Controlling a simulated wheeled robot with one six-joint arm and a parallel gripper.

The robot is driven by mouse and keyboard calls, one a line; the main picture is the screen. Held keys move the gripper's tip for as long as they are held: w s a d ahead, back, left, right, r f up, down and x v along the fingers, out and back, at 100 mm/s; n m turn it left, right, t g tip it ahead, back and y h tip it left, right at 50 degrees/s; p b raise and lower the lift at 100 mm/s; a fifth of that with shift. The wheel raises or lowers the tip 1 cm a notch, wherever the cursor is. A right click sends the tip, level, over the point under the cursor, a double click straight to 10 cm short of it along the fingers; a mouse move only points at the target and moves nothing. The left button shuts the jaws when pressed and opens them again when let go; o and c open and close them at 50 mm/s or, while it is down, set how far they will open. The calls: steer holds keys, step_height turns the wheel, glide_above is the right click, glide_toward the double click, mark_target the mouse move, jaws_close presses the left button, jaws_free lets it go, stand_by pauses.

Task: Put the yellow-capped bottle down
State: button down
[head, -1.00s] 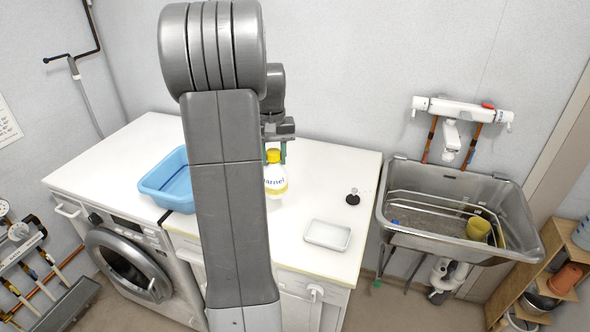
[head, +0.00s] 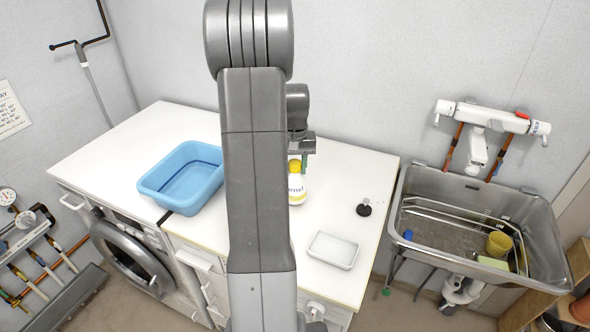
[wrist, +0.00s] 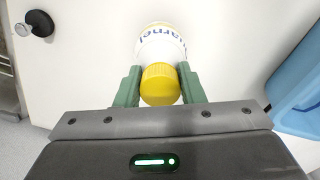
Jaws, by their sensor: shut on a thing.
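The yellow-capped bottle (head: 296,188) has a white body with dark lettering and is partly hidden behind my arm in the head view. In the wrist view the bottle (wrist: 161,45) shows its yellow cap between the green fingers. My gripper (wrist: 160,88) is shut on the bottle at the cap. The bottle looks upright over the white worktop (head: 225,235). I cannot tell whether its base touches the top.
A blue basin (head: 182,178) stands left of my arm. A white tray (head: 333,250) and a dark stopper (head: 364,208) lie right of the bottle. A metal sink (head: 480,225) holding a yellow cup (head: 498,244) is further right. Worktop around the bottle is clear.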

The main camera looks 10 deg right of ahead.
steer(key=shift+f, duration=0.9)
steer(key=shift+f, duration=0.2)
steer(key=c, duration=0.9)
jaws_free()
steer(key=shift+r, duration=0.1)
